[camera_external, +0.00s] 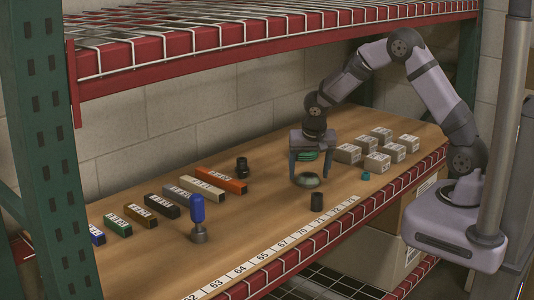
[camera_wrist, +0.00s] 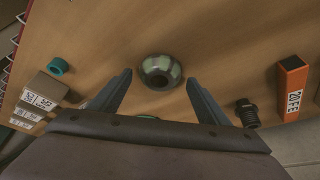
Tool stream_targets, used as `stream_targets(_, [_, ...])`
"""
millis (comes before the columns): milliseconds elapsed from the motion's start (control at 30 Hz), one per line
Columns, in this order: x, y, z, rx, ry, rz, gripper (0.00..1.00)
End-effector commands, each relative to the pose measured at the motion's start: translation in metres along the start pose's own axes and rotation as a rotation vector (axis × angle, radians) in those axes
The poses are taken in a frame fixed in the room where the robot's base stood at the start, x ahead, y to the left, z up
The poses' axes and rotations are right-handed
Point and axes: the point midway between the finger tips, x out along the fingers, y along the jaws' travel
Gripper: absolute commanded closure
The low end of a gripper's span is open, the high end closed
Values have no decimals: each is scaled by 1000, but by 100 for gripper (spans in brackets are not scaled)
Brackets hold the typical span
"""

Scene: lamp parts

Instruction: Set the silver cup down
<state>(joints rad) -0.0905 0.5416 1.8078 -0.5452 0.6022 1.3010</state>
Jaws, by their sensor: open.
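The silver cup (camera_external: 306,181) rests on the wooden shelf board below my gripper. In the wrist view the cup (camera_wrist: 161,71) is round and grey with pale green patches, and its dark opening shows. My gripper (camera_external: 310,179) is open, its fingers pointing down around the cup's position. In the wrist view my gripper (camera_wrist: 158,78) has its fingers wide apart, with visible gaps to the cup on both sides. A greenish object (camera_external: 306,155) stands just behind, partly hidden by my gripper.
White labelled boxes (camera_external: 377,163) stand to the right, near a small teal ring (camera_external: 365,176). A black fitting (camera_external: 242,167), an orange block (camera_external: 222,179) and a blue-handled tool (camera_external: 198,218) are left. An upper rack (camera_external: 250,30) overhangs.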

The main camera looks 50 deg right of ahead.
Motion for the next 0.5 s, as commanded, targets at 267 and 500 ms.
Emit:
stream_targets(267, [-41,-1,0,-1,2,-3,30])
stream_targets(500, [-61,0,0,-2,0,0,30])
